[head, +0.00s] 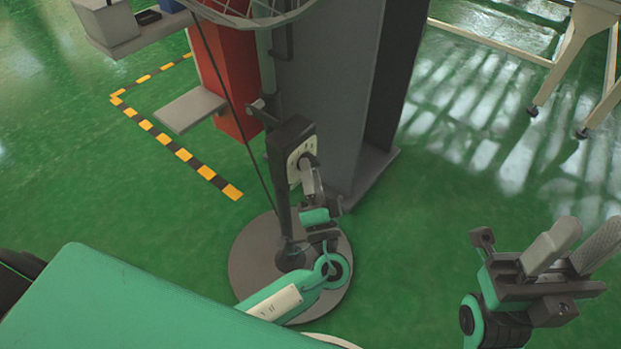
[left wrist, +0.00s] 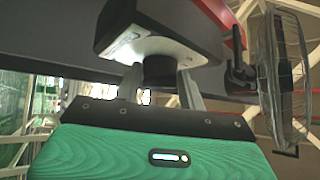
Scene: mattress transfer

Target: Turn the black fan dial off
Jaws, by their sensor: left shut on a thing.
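A standing fan has its wire cage (head: 250,12) at the top of the head view, a thin pole and a round grey base (head: 250,262). A dark control box (head: 287,140) with a pale front panel sits on the pole. In the left wrist view the black dial (left wrist: 160,70) sticks out from the box's pale panel (left wrist: 130,45). My left gripper (head: 308,168) is at that panel, its fingers on either side of the dial and shut on it. The dial is hidden in the head view. My right gripper (head: 590,228) is empty, fingers apart, at the right.
A grey cabinet (head: 335,90) and a red post (head: 228,80) stand close behind the fan. Yellow-black tape (head: 170,145) marks the floor at left. A wheeled frame (head: 565,60) stands at the upper right. The green floor between is clear.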

